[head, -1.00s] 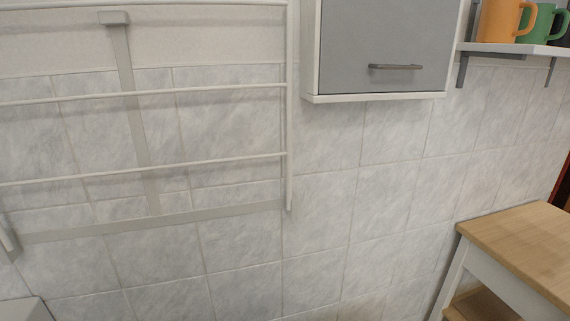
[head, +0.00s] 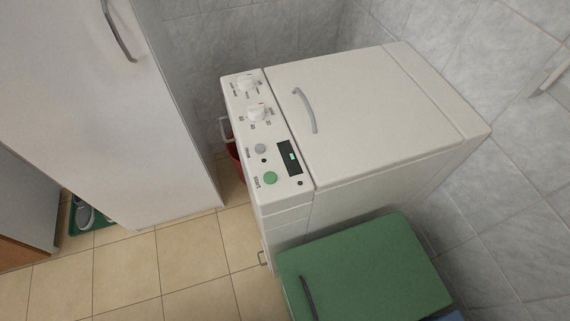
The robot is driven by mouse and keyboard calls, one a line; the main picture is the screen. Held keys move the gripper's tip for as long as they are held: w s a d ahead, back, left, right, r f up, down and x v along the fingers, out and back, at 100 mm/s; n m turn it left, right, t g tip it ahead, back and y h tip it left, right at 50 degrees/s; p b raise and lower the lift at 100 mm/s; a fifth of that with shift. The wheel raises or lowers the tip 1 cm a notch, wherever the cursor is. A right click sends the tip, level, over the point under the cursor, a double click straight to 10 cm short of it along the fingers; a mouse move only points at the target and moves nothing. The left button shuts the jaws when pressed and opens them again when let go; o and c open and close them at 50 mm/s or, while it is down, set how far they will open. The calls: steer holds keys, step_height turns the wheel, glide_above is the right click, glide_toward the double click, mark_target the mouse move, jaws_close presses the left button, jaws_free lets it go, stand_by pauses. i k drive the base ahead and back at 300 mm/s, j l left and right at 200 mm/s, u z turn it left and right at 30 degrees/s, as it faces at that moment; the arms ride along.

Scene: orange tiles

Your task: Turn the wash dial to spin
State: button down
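A white top-loading washing machine (head: 360,110) stands in the corner, with its control panel (head: 282,185) along its left edge. Two white dials sit at the panel's far end. The farther dial (head: 246,84) has small word labels around it that I cannot read, so I cannot tell its setting. The nearer dial (head: 258,112) has labels that look like numbers. A small display with a green light (head: 291,157) and a green start button (head: 270,178) are nearer to me. My gripper is not in view.
A green-lidded bin (head: 370,265) stands close in front of the machine. A tall white cabinet (head: 110,110) is at the left, with tiled floor (head: 190,260) clear between. A red object (head: 235,155) is partly hidden behind the panel. Shoes (head: 88,213) lie on a green mat.

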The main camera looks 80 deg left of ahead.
mark_target(245, 82)
steer(key=u, duration=1.4)
